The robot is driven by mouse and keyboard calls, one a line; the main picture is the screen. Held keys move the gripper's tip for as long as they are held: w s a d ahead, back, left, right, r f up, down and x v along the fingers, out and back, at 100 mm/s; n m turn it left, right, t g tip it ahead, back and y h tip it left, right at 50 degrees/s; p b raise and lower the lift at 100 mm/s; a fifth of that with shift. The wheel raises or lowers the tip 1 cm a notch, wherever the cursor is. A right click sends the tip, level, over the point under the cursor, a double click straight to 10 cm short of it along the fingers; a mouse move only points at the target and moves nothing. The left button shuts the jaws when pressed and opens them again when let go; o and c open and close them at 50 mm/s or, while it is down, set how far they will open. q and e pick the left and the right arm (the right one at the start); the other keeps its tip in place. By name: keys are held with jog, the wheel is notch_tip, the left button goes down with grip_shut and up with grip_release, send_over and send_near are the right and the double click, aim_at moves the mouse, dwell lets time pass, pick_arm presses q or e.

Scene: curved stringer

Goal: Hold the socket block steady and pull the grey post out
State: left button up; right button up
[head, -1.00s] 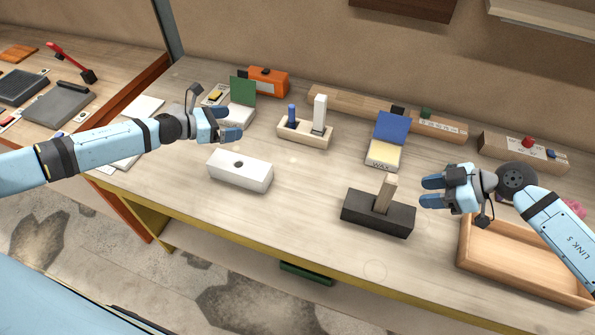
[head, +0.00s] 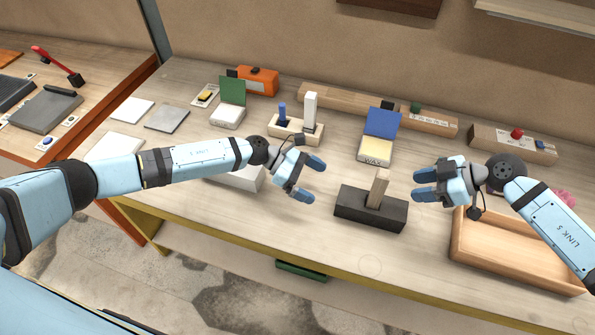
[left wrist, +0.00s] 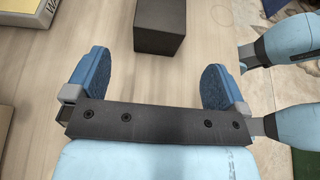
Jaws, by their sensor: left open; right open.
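A dark block (head: 352,208) stands near the front of the bench with a tan-grey post (head: 377,188) upright in it, leaning slightly. My left gripper (head: 310,179) is open and empty to the left of the block, apart from it. In the left wrist view the dark block (left wrist: 160,28) shows ahead, roughly between the open fingers; its post is out of that view. My right gripper (head: 416,185) is open to the right of the post, not touching it.
A white block (head: 235,178) is partly behind my left arm. A wooden rack (head: 288,129) holds a blue peg and a pale post. A wax box with a blue lid (head: 378,148) stands behind the dark block. A wooden tray (head: 515,262) lies at the right.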

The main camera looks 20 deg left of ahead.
aim_at(340, 193)
pick_arm(q)
jog(key=x, duration=0.8)
jog(key=shift+d+f, duration=0.1)
jog(key=shift+d, duration=0.05)
